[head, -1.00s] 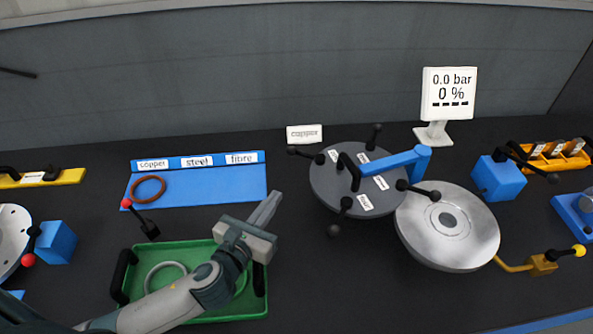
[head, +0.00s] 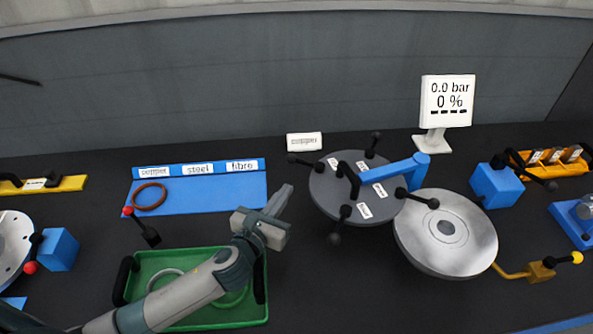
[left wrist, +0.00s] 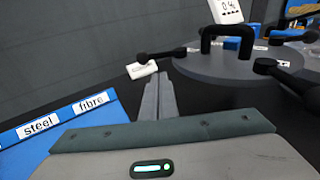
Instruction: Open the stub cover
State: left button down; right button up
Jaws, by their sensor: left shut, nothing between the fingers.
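The stub cover appears to be the dark grey round disc (head: 330,192) with a black arched handle (head: 347,178), several black ball-ended bolts around its rim and small white labels. A blue hinge arm (head: 395,171) crosses over it. A silver round flange (head: 470,229) stands just right of it, partly below the cover's edge. My left gripper (head: 282,200) is shut and empty, left of the cover and apart from it. In the left wrist view its fingers (left wrist: 159,96) are together, with the cover (left wrist: 225,68) and handle (left wrist: 226,38) ahead to the right. My right gripper is not in view.
A green tray (head: 262,318) holding a ring lies under my left arm. A blue board (head: 220,190) with copper, steel and fibre labels holds a brown ring (head: 149,196). A display (head: 447,101) reads 0.0 bar, 0 %. A white copper tag (head: 304,142) stands behind.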

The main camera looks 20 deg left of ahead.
pick_arm(q)
jog(key=w+d+p, duration=0.1)
jog(key=w+p, duration=0.1)
jog(key=w, duration=0.6)
jog(key=shift+r, duration=0.15)
jog(key=w+a+m+h, duration=0.2)
jog(key=w+a+h, duration=0.1)
jog(key=w, duration=0.8)
jog(key=shift+g+b, duration=0.4)
